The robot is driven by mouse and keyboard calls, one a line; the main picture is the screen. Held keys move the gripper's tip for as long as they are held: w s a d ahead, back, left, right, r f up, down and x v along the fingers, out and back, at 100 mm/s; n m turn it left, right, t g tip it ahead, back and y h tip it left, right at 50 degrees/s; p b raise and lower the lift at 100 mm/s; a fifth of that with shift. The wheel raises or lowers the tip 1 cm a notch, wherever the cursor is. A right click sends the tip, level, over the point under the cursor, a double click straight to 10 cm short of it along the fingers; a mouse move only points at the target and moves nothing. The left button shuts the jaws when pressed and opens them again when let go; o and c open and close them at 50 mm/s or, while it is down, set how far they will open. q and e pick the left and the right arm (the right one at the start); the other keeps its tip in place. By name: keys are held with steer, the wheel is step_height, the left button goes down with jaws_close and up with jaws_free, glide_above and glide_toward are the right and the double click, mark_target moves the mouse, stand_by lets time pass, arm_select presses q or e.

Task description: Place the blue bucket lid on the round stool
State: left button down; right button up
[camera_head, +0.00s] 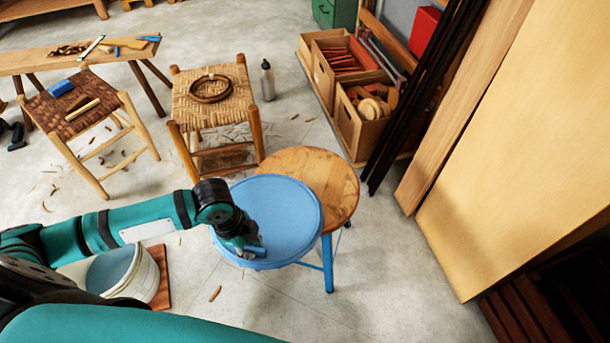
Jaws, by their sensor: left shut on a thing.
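The blue bucket lid (278,212) is a large round disc in the middle of the view. My left gripper (252,250) is shut on its near left edge. The lid overlaps the left part of the round stool (335,183) in the picture and hides much of its wooden top. The stool has blue metal legs. I cannot tell whether the lid touches the stool top or is held above it. My right gripper is not in view.
A white bucket (125,270) stands on the floor under my left arm. Two woven seats (200,115) (70,108) and a metal bottle (267,80) stand behind.

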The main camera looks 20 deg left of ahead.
mark_target(296, 216)
arm_select(q)
steer(key=shift+s+a+f+m, duration=0.15)
steer(key=shift+s+m, duration=0.45)
steer(key=shift+d+f, duration=0.25)
steer(key=shift+d, duration=0.65)
steer(key=d+t+b, duration=0.1)
steer(key=d+b, duration=0.1)
steer(key=d, duration=0.8)
steer(key=w+a+b, duration=0.1)
steer(key=w, duration=0.4)
steer(key=w+a+b, duration=0.1)
steer(key=w+a, duration=0.1)
steer(key=w, duration=0.3)
steer(key=w+a+f+b, duration=0.1)
steer(key=w, duration=0.4)
steer(key=shift+w+a, duration=0.1)
steer(key=shift+a, duration=0.3)
steer(key=x, duration=0.1)
steer(key=b+x, duration=0.1)
steer(key=x, duration=0.1)
steer(key=shift+s+a+f, duration=0.2)
steer(key=shift+s+f, duration=0.1)
steer(key=c, duration=1.4)
jaws_free()
steer(key=shift+o, duration=0.2)
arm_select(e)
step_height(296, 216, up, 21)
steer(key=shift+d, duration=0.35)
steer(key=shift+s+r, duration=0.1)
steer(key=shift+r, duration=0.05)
